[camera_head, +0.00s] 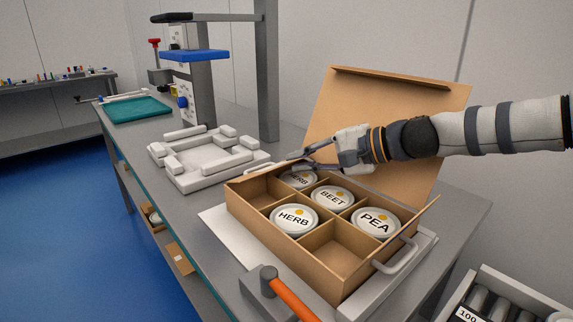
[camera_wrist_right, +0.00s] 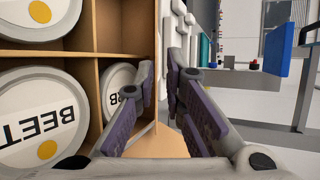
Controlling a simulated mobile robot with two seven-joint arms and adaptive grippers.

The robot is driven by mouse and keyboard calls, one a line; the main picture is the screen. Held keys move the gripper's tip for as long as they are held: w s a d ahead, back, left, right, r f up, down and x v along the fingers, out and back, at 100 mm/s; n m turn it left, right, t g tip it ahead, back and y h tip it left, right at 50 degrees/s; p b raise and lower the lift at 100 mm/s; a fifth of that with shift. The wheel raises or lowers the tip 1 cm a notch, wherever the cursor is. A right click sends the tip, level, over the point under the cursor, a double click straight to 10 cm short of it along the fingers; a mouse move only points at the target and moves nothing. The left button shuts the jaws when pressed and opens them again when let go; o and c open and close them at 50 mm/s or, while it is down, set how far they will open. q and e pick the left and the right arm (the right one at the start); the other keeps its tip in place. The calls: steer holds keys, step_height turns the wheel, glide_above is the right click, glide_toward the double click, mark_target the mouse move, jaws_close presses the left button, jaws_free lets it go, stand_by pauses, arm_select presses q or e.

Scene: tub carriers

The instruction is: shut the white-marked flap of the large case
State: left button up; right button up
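The large case (camera_head: 283,245) is a tan box with compartments on the bench, with a wide panel (camera_head: 395,105) standing open at its back. A narrow flap edge (camera_head: 424,213) sticks up at its right end. No white mark is clear to me on either. Tubs marked HERB (camera_head: 294,220), BEET (camera_head: 333,198) and PEA (camera_head: 376,222) sit inside, with another HERB tub (camera_head: 299,180) partly hidden behind my gripper. My right gripper (camera_head: 296,160) is at the case's far left corner, fingers a little apart. My left gripper is out of view.
A pale frame-like fixture (camera_head: 205,158) stands left of the case, with a blue-topped press (camera_head: 195,55) behind it. A crate of cans (camera_head: 500,295) is at lower right. Bench left of the case is partly clear.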

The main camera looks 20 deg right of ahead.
mark_target(278, 166)
steer(key=x, duration=0.3)
steer(key=b+x, duration=0.1)
steer(key=x, duration=0.1)
steer(key=shift+w+a+f, duration=0.1)
steer(key=shift+a+f, duration=0.1)
steer(key=shift+f, duration=0.35)
steer(key=shift+w+a, duration=0.15)
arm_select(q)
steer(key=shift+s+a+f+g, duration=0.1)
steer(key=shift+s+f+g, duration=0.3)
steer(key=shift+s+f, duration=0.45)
arm_select(e)
steer(key=shift+a+r, duration=0.1)
jaws_close()
steer(key=shift+f, duration=0.4)
steer(key=shift+f+t+y+b, duration=0.3)
steer(key=shift+f+b, duration=0.15)
steer(key=shift+b, duration=0.6)
steer(key=shift+r, duration=0.25)
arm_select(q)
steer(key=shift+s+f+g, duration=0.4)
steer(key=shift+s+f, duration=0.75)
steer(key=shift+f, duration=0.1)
arm_select(e)
steer(key=shift+r, duration=0.25)
